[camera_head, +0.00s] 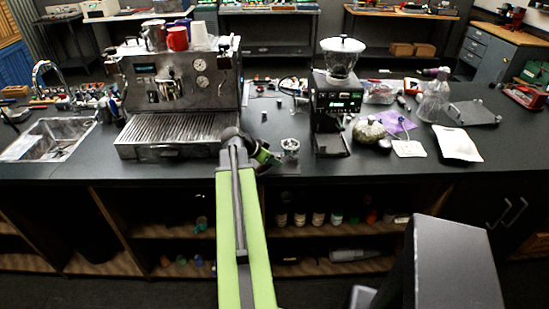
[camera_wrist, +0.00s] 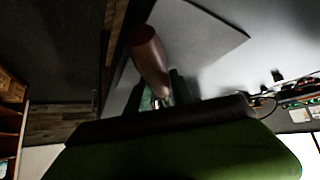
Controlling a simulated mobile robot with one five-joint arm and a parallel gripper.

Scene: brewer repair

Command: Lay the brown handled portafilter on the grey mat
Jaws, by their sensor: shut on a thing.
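The brown handle (camera_wrist: 150,58) of the portafilter shows in the wrist view, between the green fingers of my gripper (camera_wrist: 160,92). My gripper is shut on it. The metal head of the portafilter is mostly hidden behind my gripper. A grey flat sheet (camera_wrist: 208,36), which looks like the grey mat, lies beyond the handle on the counter; I cannot tell whether the handle touches it. In the head view my gripper (camera_head: 264,156) is at the counter's front, right of the espresso machine, and the brown handle cannot be made out there.
The espresso machine (camera_head: 180,85) stands left of my arm, with a sink (camera_head: 48,138) further left. A grinder (camera_head: 335,95) stands to the right. A small clear cup (camera_head: 290,146) is close to my gripper. A white tray (camera_head: 457,144) lies further right.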

